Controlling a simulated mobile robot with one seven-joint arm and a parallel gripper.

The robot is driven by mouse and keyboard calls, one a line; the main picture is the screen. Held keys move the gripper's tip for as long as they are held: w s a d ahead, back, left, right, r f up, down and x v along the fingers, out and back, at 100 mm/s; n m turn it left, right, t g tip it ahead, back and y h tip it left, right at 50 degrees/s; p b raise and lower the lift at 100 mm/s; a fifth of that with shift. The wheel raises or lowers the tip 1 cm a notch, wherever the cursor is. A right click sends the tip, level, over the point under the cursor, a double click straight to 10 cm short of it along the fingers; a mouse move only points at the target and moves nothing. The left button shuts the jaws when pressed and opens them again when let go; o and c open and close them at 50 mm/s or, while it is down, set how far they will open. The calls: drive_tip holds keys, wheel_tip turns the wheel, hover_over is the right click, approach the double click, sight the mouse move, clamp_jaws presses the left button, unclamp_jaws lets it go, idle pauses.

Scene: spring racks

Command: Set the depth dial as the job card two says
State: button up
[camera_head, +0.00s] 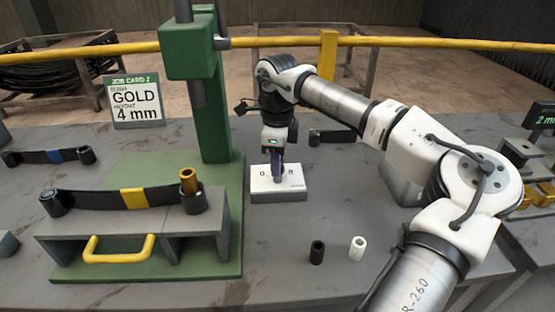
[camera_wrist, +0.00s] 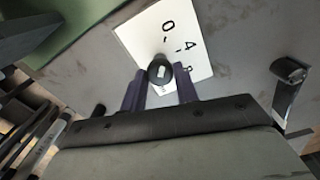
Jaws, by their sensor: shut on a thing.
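The job card 2 (camera_head: 136,101) stands at the back left and reads GOLD and 4 mm, with smaller print I cannot fully read. The depth dial is a dark round knob (camera_wrist: 160,74) with a white mark, on a white plate (camera_wrist: 188,40) printed 0, 4 and 8. In the head view the dial's white box (camera_head: 290,192) sits on the bench right of the green press. My gripper (camera_head: 277,176) points down over the box. In the wrist view its two dark fingers stand on either side of the knob, shut on it. I cannot tell exactly which number the mark meets.
The green press (camera_head: 213,110) rises left of the dial. On its base, a dark spring with a yellow band (camera_head: 133,198) lies on a grey rack, with a gold bushing (camera_head: 188,181) at one end. Black (camera_head: 317,252) and white (camera_head: 358,248) bushings stand in front. Another spring (camera_head: 333,136) lies behind.

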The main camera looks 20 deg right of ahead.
drive_tip(key=shift+m, duration=0.3)
drive_tip(key=m+b, duration=0.1)
drive_tip(key=m, duration=0.3)
drive_tip(key=shift+b, duration=0.4)
drive_tip(key=m+b, duration=0.1)
drive_tip(key=m, duration=0.4)
drive_tip(key=shift+m, duration=0.3)
drive_tip(key=o, duration=1)
wheel_tip(320, 180, up, 14)
drive_tip(key=shift+f, duration=0.1)
idle(0.3)
